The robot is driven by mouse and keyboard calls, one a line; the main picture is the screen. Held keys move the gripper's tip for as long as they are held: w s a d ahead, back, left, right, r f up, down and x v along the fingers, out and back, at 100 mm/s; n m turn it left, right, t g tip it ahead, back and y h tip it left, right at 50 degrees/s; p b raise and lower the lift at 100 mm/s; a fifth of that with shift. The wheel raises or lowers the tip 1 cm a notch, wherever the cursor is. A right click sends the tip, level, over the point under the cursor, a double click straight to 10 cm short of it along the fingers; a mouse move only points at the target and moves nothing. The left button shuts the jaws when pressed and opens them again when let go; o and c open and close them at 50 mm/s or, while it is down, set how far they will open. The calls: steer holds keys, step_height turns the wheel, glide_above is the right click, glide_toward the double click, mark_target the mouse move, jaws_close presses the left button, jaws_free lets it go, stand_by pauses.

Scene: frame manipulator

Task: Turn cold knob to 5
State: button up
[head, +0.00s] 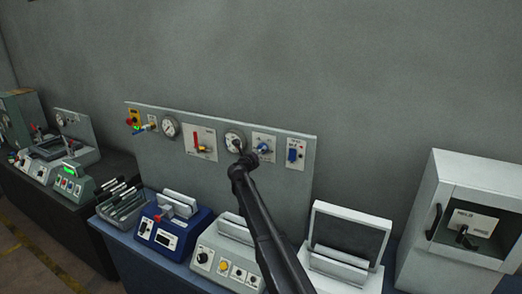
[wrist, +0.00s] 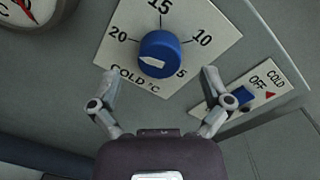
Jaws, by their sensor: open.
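The blue cold knob (wrist: 159,54) sits on a white dial plate (wrist: 215,20) marked 20, 15, 10 and 5, with "COLD °C" printed below. Its white pointer mark appears to aim left and slightly down, below the 20; the 5 is at the lower right. The knob also shows in the head view (head: 263,148). My gripper (wrist: 158,72) is open and empty. Its two fingertips stand apart on the left and right of the knob's lower side, without visible contact. In the head view my gripper is at the panel and its fingers are hard to make out.
A blue cold switch (wrist: 243,95) marked OFF lies close to my right finger. A round gauge (wrist: 30,8) is at the upper left. Below the upright panel (head: 150,115), several devices stand on the bench, and a white cabinet (head: 420,215) is at right.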

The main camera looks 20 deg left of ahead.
steer(key=shift+w, duration=1.7)
steer(key=c, duration=1.2)
